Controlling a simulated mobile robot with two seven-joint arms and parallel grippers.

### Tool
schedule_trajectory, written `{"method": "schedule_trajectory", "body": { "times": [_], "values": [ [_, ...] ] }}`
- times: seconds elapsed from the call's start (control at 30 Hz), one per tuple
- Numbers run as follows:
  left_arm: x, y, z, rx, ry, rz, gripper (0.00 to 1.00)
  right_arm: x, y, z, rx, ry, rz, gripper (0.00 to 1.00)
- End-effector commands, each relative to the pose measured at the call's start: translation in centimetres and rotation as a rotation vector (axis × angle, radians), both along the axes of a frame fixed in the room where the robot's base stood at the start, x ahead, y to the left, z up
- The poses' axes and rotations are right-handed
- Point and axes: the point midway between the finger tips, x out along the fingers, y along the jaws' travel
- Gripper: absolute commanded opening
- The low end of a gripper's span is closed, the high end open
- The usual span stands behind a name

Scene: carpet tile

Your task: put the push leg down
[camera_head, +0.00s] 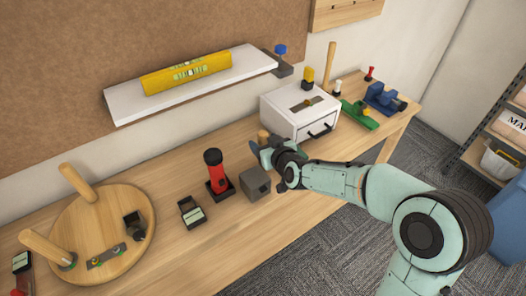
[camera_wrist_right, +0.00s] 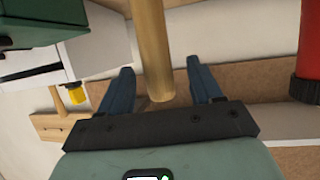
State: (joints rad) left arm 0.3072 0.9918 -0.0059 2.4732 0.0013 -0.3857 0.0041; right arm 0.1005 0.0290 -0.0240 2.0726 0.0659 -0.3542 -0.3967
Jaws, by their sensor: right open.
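A wooden push leg (camera_wrist_right: 152,45) stands between the two blue fingers of my right gripper (camera_wrist_right: 160,66) in the right wrist view, with a gap on each side. The fingers are open. In the head view only the top of that leg (camera_head: 263,135) shows at my right gripper (camera_head: 262,153), in front of the white drawer box; the rest is hidden. The round wooden seat (camera_head: 80,272) lies at the left with two legs (camera_head: 77,183) standing up from it. Another wooden leg (camera_head: 329,65) stands behind the drawer box. My left gripper is out of view.
The white drawer box (camera_head: 285,118) is close behind my right gripper. A grey block (camera_head: 257,183), a red-and-black tool (camera_head: 215,175) and a small dark device (camera_head: 191,212) stand to its left. A blue vise (camera_head: 384,98) and green tool (camera_head: 360,114) lie right. The front bench strip is clear.

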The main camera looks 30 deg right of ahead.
Motion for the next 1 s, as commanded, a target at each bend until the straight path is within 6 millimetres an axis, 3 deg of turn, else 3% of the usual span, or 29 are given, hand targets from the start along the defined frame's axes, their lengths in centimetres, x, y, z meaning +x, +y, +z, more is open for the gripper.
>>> {"method": "schedule_trajectory", "body": {
  "times": [0.23, 0.53, 0.7, 0.8, 1.0],
  "values": [
    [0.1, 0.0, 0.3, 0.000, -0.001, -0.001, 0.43, 3.1, -0.4, -1.5, 0.000, 0.002, 0.001, 0.64],
    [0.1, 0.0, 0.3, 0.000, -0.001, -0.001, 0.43, 3.6, -0.5, -1.7, -0.001, 0.001, 0.000, 0.64],
    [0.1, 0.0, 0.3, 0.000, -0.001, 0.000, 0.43, 3.5, -0.5, -1.7, -0.001, 0.001, 0.000, 0.09],
    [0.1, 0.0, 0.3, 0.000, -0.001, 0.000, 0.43, 3.5, -0.5, -1.7, -0.001, 0.000, 0.000, 0.02],
    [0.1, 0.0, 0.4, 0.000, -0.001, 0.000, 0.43, 3.5, -0.5, -1.6, -0.001, 0.000, 0.000, 0.02]
  ]
}}
